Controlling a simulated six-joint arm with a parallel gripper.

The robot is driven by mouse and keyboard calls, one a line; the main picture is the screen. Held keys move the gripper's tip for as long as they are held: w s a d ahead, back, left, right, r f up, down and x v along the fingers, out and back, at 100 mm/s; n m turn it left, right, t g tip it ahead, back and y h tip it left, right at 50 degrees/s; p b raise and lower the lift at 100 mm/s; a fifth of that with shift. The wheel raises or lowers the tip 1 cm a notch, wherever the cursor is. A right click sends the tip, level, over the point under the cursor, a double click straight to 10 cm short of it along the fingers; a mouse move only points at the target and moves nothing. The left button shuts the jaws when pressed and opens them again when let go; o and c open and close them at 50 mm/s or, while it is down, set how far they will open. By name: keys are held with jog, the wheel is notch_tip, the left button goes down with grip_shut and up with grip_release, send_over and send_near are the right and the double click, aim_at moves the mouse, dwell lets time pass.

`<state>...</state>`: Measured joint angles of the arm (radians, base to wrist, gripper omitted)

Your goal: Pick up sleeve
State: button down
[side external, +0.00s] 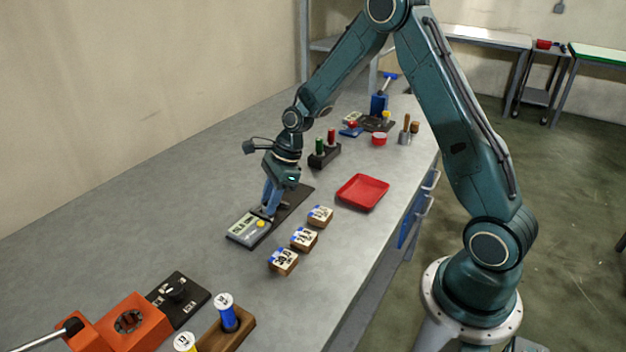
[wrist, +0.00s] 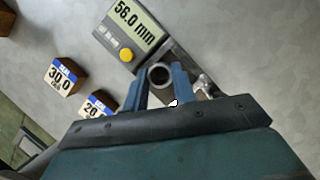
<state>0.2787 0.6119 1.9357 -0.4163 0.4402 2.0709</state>
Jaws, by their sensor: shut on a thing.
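The sleeve (wrist: 159,74) shows in the wrist view as a short grey metal ring with a dark bore, seen from above. My gripper (wrist: 160,88) is shut on it, with one blue finger on each side. In the side view my gripper (side external: 268,208) points down at the gauge with the display; the sleeve is too small or hidden to make out there. The gauge display reads 56.0 mm (wrist: 138,28) and has a yellow button. I cannot tell whether the sleeve touches the gauge's dark base.
Labelled wooden blocks (side external: 304,238) stand right of the gauge, marked 30.0 and 20.0 in the wrist view (wrist: 66,76). A red tray (side external: 362,192) lies beyond them. A dark holder with green and red pieces (side external: 324,155) is behind. An orange device (side external: 128,322) stands front left.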

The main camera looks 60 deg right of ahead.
notch_tip(320, 180, up, 20)
jog(key=shift+f, duration=0.15)
dwell(0.4)
jog(key=shift+d, duration=0.15)
dwell(0.5)
